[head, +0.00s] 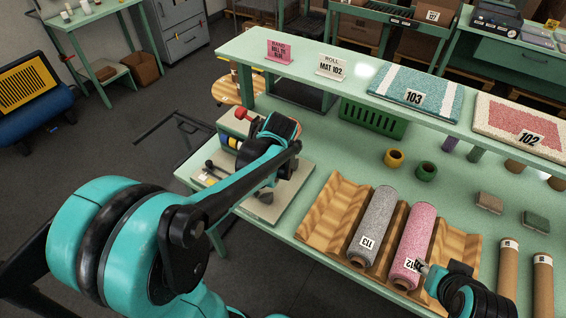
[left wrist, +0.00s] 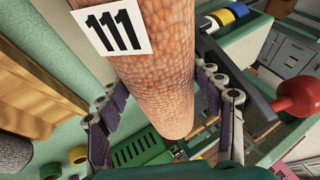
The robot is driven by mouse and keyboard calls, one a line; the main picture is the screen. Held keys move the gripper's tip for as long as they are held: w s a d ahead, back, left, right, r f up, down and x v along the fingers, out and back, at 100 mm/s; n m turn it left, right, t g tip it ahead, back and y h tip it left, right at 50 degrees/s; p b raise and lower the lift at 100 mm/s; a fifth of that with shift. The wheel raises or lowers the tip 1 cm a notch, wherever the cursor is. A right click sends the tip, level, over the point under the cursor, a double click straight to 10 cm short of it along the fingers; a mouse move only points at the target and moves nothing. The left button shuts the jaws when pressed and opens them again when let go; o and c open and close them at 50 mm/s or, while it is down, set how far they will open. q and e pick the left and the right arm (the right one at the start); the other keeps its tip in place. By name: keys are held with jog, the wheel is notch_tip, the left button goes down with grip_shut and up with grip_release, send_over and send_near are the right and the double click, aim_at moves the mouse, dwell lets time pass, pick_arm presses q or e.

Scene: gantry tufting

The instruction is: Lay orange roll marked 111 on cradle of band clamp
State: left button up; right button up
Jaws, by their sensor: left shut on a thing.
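The orange roll marked 111 (left wrist: 158,85) fills the middle of the left wrist view, its white label near the top. My left gripper (left wrist: 168,112) has its fingers on both sides of the roll and is shut on it. In the head view my left arm reaches over the band clamp (head: 232,140), and its wrist hides the roll and most of the clamp. The clamp's red knob (head: 240,115) shows there and at the right of the left wrist view (left wrist: 297,90). I cannot make out the cradle. My right gripper (head: 432,275) is by the pink roll's lower end; its jaws are unclear.
A wooden rack (head: 331,205) holds a grey roll marked 113 (head: 376,222) and a pink roll marked 112 (head: 416,238); its left groove is empty. A raised shelf (head: 350,72) with mats runs behind. A green crate (head: 372,118) and two rings (head: 394,158) stand beneath it.

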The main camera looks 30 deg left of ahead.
pick_arm(q)
jog(key=shift+d+f+b, duration=0.1)
jog(key=shift+f+b, duration=0.35)
jog(key=shift+f, duration=0.05)
notch_tip(320, 180, down, 8)
jog(key=b, duration=0.6)
jog(key=o, duration=1.4)
jog(key=shift+r, duration=0.1)
jog(key=v, duration=1.2)
